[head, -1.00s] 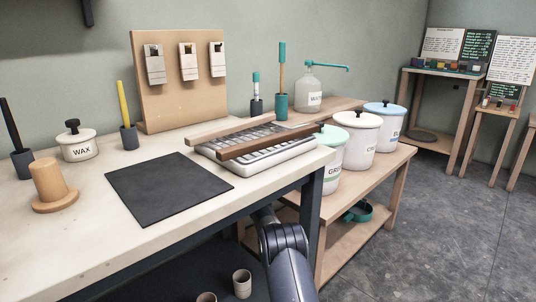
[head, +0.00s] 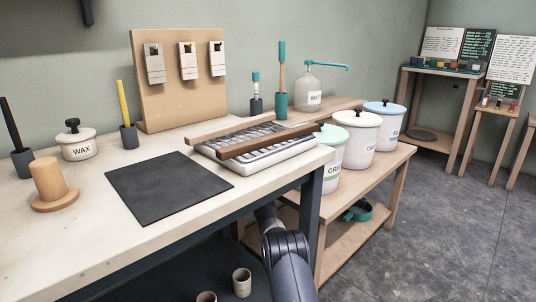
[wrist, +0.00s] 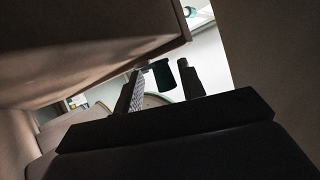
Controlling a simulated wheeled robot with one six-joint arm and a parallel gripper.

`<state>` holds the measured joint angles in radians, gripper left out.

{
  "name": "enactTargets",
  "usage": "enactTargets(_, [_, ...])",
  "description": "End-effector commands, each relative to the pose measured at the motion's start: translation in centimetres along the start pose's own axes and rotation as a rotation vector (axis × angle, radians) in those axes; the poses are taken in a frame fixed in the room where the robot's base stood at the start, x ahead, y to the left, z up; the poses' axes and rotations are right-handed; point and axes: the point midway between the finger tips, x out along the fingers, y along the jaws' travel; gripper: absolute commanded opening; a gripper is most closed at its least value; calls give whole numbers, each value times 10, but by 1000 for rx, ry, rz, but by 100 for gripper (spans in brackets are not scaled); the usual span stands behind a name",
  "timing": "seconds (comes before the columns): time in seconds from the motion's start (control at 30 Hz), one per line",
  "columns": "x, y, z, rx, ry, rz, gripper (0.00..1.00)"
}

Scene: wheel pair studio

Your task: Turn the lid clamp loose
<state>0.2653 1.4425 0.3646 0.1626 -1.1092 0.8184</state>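In the head view the lidded buckets stand on a low wooden bench right of the worktable: a green-lidded one (head: 330,160), a white one (head: 358,140) and a blue-lidded one (head: 384,128). I cannot make out a clamp on any lid there. The table's corner partly hides the green-lidded bucket. My gripper is hidden in the head view, with my arm reaching below the table edge. In the wrist view my gripper (wrist: 160,76) shows two dark fingers standing apart. A dark teal block shows between them, close to the right finger; I cannot tell if it is the clamp or is touched.
The worktable (head: 60,235) overhangs my arm. It carries a black mat (head: 168,190), a grey tray with wooden bars (head: 255,142) and a wax pot (head: 78,147). In the wrist view a large dark surface (wrist: 80,60) looms close above left. Cups (head: 242,282) stand below the table.

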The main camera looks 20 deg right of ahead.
Motion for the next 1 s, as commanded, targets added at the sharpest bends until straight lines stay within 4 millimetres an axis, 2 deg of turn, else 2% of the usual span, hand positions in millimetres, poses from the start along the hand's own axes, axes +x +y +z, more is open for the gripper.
enactTargets(0.27, [-4,3,1,-1,-3,6,38])
enactTargets(0.4, [-13,0,1,1,-3,2,38])
enactTargets(1.0, [-51,-38,-20,1,-3,3,38])
